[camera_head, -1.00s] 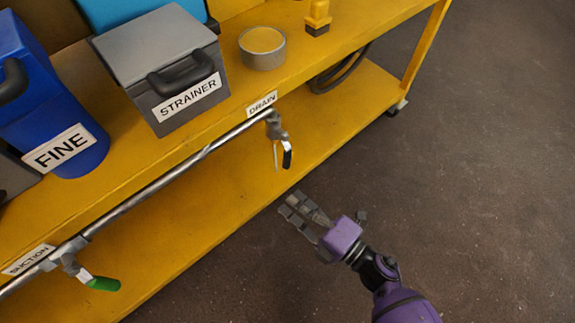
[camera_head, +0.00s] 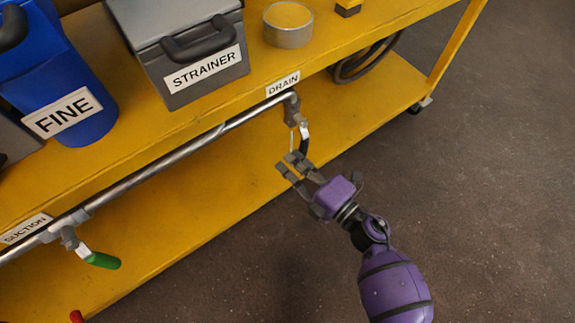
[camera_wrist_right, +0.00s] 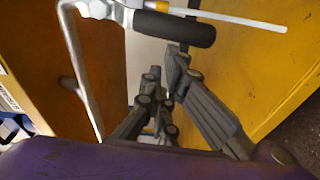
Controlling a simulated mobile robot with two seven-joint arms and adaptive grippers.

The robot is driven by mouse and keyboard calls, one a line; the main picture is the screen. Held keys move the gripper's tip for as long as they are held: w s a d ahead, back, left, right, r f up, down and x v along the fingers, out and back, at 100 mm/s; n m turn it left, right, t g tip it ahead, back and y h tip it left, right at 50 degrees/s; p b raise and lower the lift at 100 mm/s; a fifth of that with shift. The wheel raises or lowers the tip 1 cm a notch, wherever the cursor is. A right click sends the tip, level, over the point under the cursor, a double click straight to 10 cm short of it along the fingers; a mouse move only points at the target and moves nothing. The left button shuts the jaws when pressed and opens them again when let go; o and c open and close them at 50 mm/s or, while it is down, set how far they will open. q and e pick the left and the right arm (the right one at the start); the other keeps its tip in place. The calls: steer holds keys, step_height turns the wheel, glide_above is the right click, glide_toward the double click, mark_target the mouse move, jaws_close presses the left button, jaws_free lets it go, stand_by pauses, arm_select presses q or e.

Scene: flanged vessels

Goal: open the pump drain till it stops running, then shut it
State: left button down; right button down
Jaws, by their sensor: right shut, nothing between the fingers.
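The drain valve (camera_head: 292,112) is at the right end of the metal pipe, under the DRAIN label (camera_head: 283,84). Its lever has a black grip (camera_head: 304,139) pointing down; in the right wrist view the grip (camera_wrist_right: 174,29) lies across the top. A thin pale strand (camera_head: 291,140) hangs below the valve; I cannot tell whether it is running liquid. My right gripper (camera_head: 291,166) is just below the grip, shut and empty, with a small gap to it. In the wrist view its fingers (camera_wrist_right: 165,95) are below the grip. My left gripper is out of view.
The yellow bench (camera_head: 150,125) carries a blue FINE vessel (camera_head: 85,90), a grey STRAINER box (camera_head: 190,60) and a round tin (camera_head: 288,28). The suction valve's green handle (camera_head: 102,260) is at lower left. Open floor (camera_head: 500,200) lies to the right.

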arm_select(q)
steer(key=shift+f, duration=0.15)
arm_select(e)
steer(key=shift+w+d+f+n, duration=0.3)
steer(key=shift+w+d+n, duration=0.25)
steer(key=shift+d+n, duration=0.3)
